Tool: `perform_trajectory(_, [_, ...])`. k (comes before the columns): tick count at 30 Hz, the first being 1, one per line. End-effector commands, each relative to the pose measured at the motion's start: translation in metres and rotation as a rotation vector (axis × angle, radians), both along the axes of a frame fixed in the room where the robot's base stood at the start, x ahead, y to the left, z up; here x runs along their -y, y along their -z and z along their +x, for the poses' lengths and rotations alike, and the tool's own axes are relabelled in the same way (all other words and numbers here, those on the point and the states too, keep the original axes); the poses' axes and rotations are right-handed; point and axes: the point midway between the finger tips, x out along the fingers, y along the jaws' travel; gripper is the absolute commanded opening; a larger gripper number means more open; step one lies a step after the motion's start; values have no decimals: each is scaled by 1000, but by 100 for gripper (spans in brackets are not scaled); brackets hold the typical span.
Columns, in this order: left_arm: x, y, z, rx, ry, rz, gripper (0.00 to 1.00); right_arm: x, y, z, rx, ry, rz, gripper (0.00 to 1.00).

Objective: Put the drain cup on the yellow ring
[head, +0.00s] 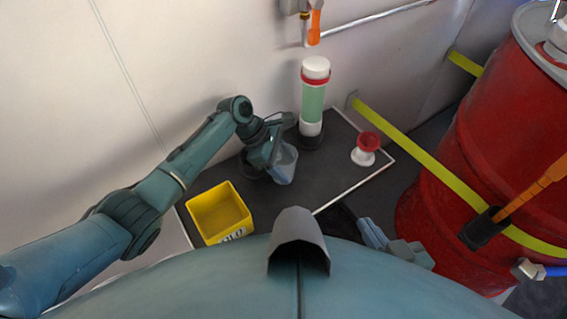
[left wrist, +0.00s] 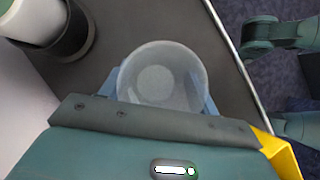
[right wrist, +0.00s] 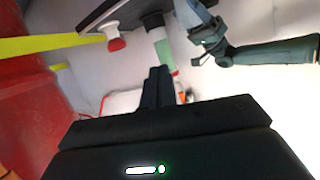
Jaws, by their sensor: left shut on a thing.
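The drain cup, a clear bluish open-topped cup (head: 284,164), is between the fingers of my left gripper (head: 277,162), over the dark table. In the left wrist view I look into the cup (left wrist: 160,84), with a blue-grey finger on each side of it. I cannot tell whether its base touches the table. I cannot make out a yellow ring in any view; a dark round shape beside the cup is partly hidden by the gripper. My right gripper (right wrist: 157,88) has its dark fingers together, with nothing visible between them, away from the table.
A yellow bin (head: 220,212) stands at the table's left front. A green column with white ends (head: 313,100) stands behind the cup. A red-topped white spool-like piece (head: 365,149) is near the right edge. A red drum (head: 470,150) with a yellow strap stands right.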

Motion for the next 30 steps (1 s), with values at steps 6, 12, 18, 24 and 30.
perform_trajectory(6, [0,3,0,1,0,-1,64,0,1,0,-1,-1,-2,0])
perform_trajectory(12, [0,3,0,0,0,0,81,1,2,1,-3,-1,-4,0])
perform_trajectory(18, [0,3,0,0,0,0,83,1,2,1,-4,-1,-4,0])
perform_trajectory(24, [-5,-10,1,1,-1,0,83,0,-1,1,-9,-1,-4,0])
perform_trajectory(30, [-24,-40,4,2,0,0,83,-3,3,1,-50,-9,0,0])
